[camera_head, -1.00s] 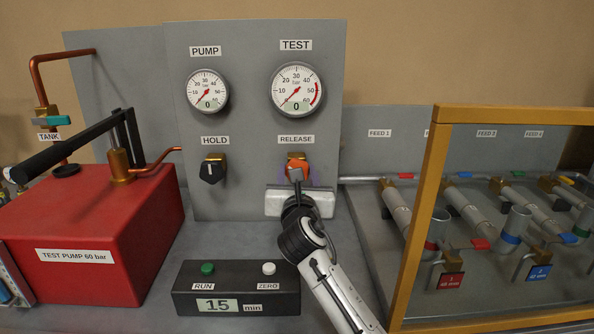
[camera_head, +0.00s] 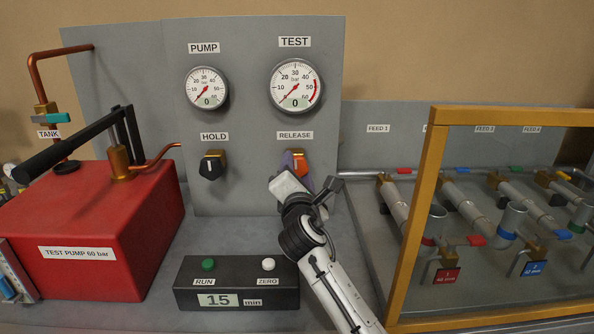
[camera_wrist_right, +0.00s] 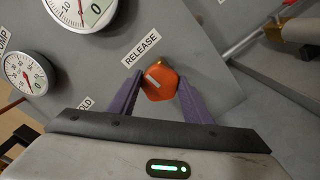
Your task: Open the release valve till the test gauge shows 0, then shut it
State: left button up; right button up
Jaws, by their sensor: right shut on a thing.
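The orange release valve knob (camera_head: 300,163) is on the grey panel under the RELEASE label. In the right wrist view the knob (camera_wrist_right: 160,84) sits between the two purple fingers of my right gripper (camera_wrist_right: 157,95), which is shut on it. A pale line marks the knob's face. In the head view this gripper (camera_head: 294,164) is tilted and partly hides the knob. The test gauge (camera_head: 296,87) above has its needle at the low end, and its display reads 0. My left gripper is not in view.
The pump gauge (camera_head: 207,90) also reads 0. The black hold knob (camera_head: 212,165) is left of the release knob. A red test pump (camera_head: 110,220) stands left, a timer box (camera_head: 236,284) showing 15 min in front. A yellow frame (camera_head: 425,200) stands right, before pipes.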

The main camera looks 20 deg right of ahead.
jog(key=shift+f+m, duration=0.1)
jog(key=shift+m, duration=0.4)
jog(key=o, duration=1.1)
jog(key=shift+c, duration=0.2)
jog(key=shift+s, duration=0.1)
jog(key=v, duration=1)
jog(key=shift+s, duration=0.15)
